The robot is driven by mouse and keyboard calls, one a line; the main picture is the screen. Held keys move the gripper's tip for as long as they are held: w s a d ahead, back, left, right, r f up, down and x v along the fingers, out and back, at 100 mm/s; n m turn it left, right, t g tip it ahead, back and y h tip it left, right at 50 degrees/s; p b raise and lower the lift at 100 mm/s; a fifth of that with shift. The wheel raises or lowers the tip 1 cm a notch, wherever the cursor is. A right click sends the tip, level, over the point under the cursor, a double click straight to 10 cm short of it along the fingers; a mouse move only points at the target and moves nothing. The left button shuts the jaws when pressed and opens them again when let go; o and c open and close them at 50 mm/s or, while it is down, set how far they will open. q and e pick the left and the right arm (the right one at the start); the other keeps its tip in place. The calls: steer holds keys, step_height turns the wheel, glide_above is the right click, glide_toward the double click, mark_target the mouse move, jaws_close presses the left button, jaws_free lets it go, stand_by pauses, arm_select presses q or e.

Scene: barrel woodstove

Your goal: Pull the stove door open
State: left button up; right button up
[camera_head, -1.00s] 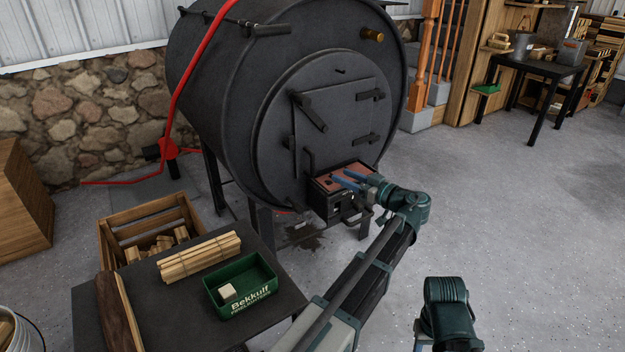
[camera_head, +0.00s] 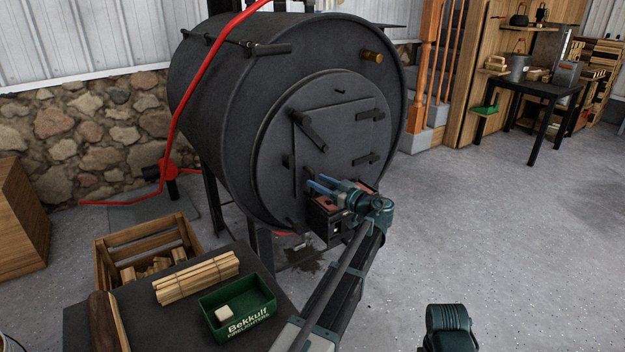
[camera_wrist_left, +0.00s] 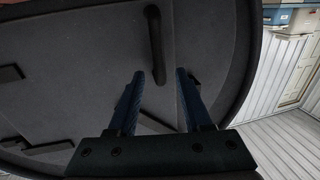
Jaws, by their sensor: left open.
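The stove door (camera_head: 340,122) is a dark grey panel on the front of the black barrel stove (camera_head: 215,110). It looks shut, with a slanted latch bar (camera_head: 310,130) at its upper left. My left gripper (camera_head: 312,184) is in front of the door's lower part, its two blue fingers apart and pointing at it. In the left wrist view, a dark upright handle bar (camera_wrist_left: 155,42) stands off the door just beyond the open fingers (camera_wrist_left: 157,74), in line with the gap. I cannot tell whether its lower end is between them.
A small box with a reddish top (camera_head: 326,222) juts out below the door, partly hidden by my left arm. A dark table (camera_head: 165,325) at front left holds sticks (camera_head: 197,277) and a green firelighter box (camera_head: 238,312). Open floor lies to the right.

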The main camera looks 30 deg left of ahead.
mark_target(312, 177)
arm_select(q)
steer(key=shift+x, duration=1.75)
steer(key=shift+c, duration=0.2)
jaws_close()
